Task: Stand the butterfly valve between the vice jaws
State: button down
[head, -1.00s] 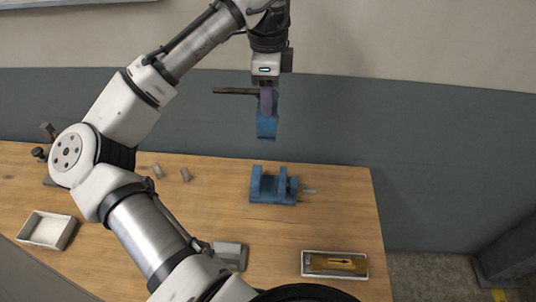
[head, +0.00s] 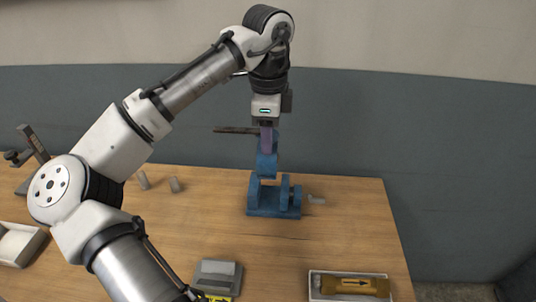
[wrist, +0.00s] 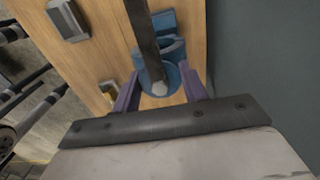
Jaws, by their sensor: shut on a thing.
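The butterfly valve is blue with a long dark lever (head: 236,130) pointing left. Its blue body (head: 267,166) hangs below my gripper (head: 266,143), whose purple fingers are shut on its upper part. The blue vice (head: 273,207) stands on the table directly below, jaws upward with a gap between them. The valve's lower end is at about the height of the jaw tops; I cannot tell if they touch. In the wrist view, the valve (wrist: 160,82) sits between the fingers, with the lever crossing toward the top edge.
A tray (head: 313,297) with a yellow-brown part stands at the front right. A grey block (head: 218,273) is at the front. Two small grey cylinders (head: 175,185) and a white tray (head: 20,243) are to the left. Table around the vice is clear.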

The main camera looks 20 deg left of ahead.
jog(key=shift+f+b, duration=1.7)
jog(key=shift+f, duration=0.2)
jog(key=shift+f, duration=0.25)
jog(key=c, duration=0.8)
grip_release()
jog(key=shift+o, duration=0.2)
notch_tip(320, 180, up, 13)
jog(key=shift+f+p, duration=0.2)
jog(key=shift+p, duration=0.35)
jog(key=shift+s+f, duration=0.1)
